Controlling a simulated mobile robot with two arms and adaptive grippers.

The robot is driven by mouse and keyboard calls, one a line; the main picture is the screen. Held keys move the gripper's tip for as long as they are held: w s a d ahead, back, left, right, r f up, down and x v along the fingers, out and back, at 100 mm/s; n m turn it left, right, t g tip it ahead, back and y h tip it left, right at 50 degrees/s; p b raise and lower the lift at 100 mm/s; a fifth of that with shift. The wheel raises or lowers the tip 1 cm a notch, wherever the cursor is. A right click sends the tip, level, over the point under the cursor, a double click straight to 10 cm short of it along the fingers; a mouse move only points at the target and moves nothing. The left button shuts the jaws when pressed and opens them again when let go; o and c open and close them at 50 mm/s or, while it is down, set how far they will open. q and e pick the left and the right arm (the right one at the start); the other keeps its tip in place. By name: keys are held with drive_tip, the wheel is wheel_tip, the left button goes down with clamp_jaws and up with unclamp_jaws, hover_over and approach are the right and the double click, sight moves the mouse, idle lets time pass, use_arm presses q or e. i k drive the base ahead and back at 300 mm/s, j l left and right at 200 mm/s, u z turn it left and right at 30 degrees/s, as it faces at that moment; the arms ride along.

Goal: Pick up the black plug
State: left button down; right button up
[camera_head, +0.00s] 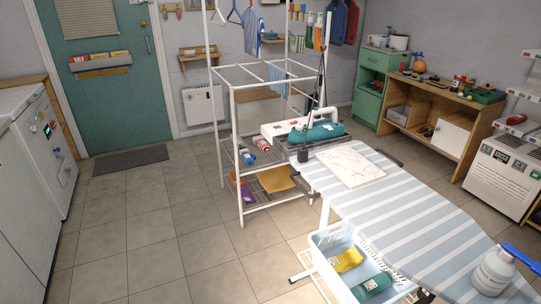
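A small black block (303,156) shows at the far left end of the striped ironing board (420,218), and it may be the black plug. A thin dark cord (313,112) rises from it past a teal iron (318,132). The block is too small for me to make out prongs or what it rests on. Neither of my grippers is in view.
A white drying rack (236,170) stands left of the board's far end. The tiled floor (150,230) at left is clear.

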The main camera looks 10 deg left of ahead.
sight(302, 153)
drive_tip(key=i+j+z, duration=0.25)
drive_tip(key=i+j, duration=0.2)
drive_tip(key=i, duration=0.15)
drive_tip(key=i+j+z, duration=0.25)
drive_tip(key=i+j, duration=0.25)
drive_tip(key=j, duration=0.1)
